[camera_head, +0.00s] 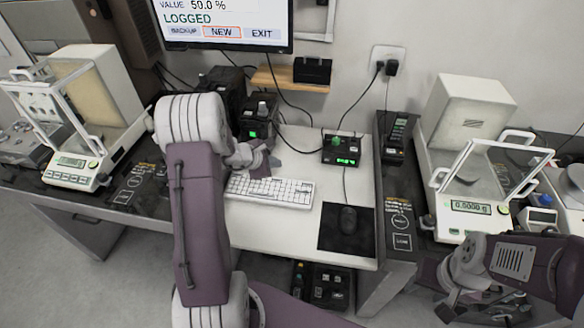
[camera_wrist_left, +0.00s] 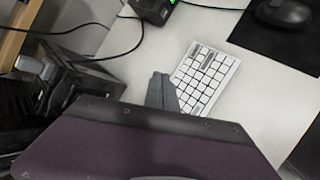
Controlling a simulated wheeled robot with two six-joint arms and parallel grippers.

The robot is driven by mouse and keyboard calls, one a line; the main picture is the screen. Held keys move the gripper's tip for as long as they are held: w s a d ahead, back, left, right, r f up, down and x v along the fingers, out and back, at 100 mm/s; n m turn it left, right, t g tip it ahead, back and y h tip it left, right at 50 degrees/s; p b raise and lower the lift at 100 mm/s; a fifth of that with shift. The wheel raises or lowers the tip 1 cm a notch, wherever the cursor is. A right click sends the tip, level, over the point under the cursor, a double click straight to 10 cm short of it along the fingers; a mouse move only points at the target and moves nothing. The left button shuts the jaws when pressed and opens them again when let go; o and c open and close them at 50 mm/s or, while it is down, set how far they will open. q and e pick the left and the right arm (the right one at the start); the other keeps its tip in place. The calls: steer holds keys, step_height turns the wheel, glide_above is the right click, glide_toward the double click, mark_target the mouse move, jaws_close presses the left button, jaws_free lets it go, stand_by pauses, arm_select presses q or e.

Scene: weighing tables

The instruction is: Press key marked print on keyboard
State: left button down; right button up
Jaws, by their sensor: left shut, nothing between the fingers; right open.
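The white keyboard (camera_head: 285,193) lies on the white desk, partly covered at its left by my left arm. My left gripper (camera_head: 262,170) is shut and empty, close to the keyboard's back left part. In the left wrist view, the fingertips (camera_wrist_left: 160,88) overlap one end of the keyboard (camera_wrist_left: 209,74); whether they touch a key I cannot tell. Key labels are too small to read, so the print key cannot be picked out. My right gripper (camera_head: 452,304) is open and empty at the lower right, away from the keyboard.
The monitor (camera_head: 225,18) shows "LOGGED" with "NEW" outlined. A mouse (camera_head: 349,218) lies on a dark mat right of the keyboard. A small box with a green display (camera_head: 341,150) stands behind. Enclosed balances stand left (camera_head: 72,172) and right (camera_head: 470,207).

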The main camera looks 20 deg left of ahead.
mark_target(277, 181)
arm_select(q)
steer(key=shift+w+a+r+n, duration=0.3)
steer(key=shift+w+a+n, duration=0.4)
steer(key=shift+w+a, duration=0.25)
arm_select(e)
steer(key=shift+w+d+r, duration=0.25)
steer(key=shift+w+r, duration=0.05)
steer(key=shift+r, duration=0.15)
arm_select(q)
steer(key=shift+d, duration=0.1)
step_height(277, 181, down, 9)
steer(key=b, duration=0.7)
steer(key=shift+r, duration=0.2)
steer(key=shift+f, duration=0.1)
arm_select(e)
step_height(277, 181, down, 8)
steer(key=shift+r, duration=0.15)
arm_select(q)
steer(key=shift+f+b, duration=0.1)
steer(key=shift+b, duration=0.25)
steer(key=shift+f+b, duration=0.3)
steer(key=shift+b, duration=0.25)
arm_select(e)
steer(key=shift+f, duration=0.65)
